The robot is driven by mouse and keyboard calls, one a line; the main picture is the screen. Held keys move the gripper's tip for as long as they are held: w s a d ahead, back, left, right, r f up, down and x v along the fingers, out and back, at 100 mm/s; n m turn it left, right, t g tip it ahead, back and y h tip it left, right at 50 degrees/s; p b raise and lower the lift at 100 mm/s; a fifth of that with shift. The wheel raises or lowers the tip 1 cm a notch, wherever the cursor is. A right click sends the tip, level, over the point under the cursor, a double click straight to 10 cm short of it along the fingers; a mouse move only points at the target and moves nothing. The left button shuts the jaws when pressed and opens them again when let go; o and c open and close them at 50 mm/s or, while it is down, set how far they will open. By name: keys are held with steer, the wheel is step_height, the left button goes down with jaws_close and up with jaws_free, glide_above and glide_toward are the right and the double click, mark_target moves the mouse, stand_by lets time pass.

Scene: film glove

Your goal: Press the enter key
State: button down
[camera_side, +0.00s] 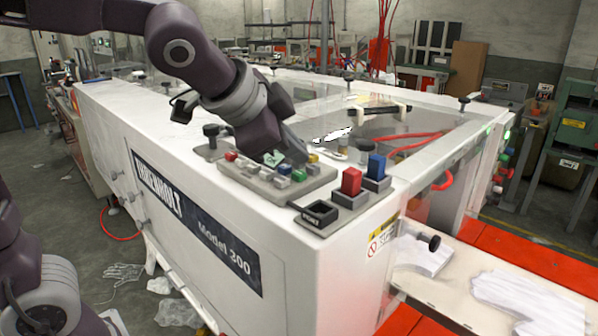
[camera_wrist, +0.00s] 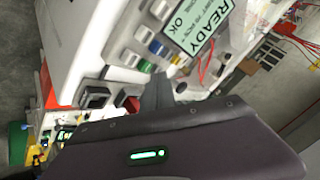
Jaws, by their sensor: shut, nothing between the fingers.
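The grey key panel (camera_side: 258,182) sits on top of the white machine, with red, white, blue, green and yellow keys. In the wrist view its lit display (camera_wrist: 195,25) reads "READY" and "OK". A green key (camera_wrist: 145,65), a blue key (camera_wrist: 155,47) and white keys (camera_wrist: 140,33) show beside it. The green key (camera_side: 298,175) also shows in the side view. No key label is legible, so I cannot tell which is enter. My gripper (camera_wrist: 160,80) is shut and empty, pointing down over the panel near the green key. Contact with a key cannot be told.
A red block-shaped button (camera_side: 351,181) and a blue one (camera_side: 376,166) stand right of the panel. A black square socket (camera_side: 318,212) is in front of them. Black knobs (camera_side: 211,132) and a clear cover (camera_side: 400,130) over the machine lie behind and beside my gripper.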

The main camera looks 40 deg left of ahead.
steer(key=shift+f, duration=0.45)
steer(key=shift+f, duration=0.4)
stand_by(0.5)
steer(key=shift+r, duration=0.85)
step_height(320, 180, up, 5)
steer(key=shift+r, duration=0.1)
stand_by(0.4)
steer(key=shift+s, duration=0.1)
stand_by(0.4)
